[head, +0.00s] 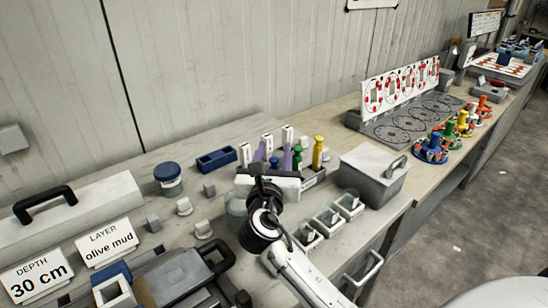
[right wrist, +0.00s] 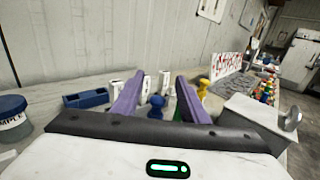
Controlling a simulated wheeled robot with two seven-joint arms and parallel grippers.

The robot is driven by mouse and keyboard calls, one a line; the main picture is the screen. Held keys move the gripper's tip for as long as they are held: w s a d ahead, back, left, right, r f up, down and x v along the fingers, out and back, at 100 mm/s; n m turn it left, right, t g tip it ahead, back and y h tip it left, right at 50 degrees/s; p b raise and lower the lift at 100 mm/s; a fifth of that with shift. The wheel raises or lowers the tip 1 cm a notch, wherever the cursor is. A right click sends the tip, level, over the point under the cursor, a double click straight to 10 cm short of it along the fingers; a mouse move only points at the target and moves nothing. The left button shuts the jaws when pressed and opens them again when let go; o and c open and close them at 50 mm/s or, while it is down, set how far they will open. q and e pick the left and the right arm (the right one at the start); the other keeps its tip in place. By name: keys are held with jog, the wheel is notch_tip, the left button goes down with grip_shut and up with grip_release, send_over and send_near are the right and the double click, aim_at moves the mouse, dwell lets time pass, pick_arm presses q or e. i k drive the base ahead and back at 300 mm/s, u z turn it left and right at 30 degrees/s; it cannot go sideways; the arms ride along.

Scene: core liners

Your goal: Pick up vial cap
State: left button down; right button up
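My right gripper (head: 274,155) is over the bench with its two purple fingers apart, pointing toward the back wall. In the right wrist view the fingers (right wrist: 158,95) are open with nothing held. A blue knob-shaped piece (right wrist: 157,106), possibly the vial cap, shows between and beyond them. I cannot tell how far it is from the fingertips. A green piece (head: 297,154) and a yellow piece (head: 318,151) of similar shape stand upright beside the fingers, in a small rack (head: 314,178). Their lower parts are partly hidden. My left gripper is not in view.
A grey lidded box (head: 374,175) stands right of the gripper. Small open trays (head: 326,221) line the bench's front. A blue-lidded jar (head: 168,178) and a blue block with recesses (head: 216,159) are to the left. White upright pieces stand close behind the fingers.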

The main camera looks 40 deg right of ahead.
aim_at(184, 208)
jog(key=k, duration=1)
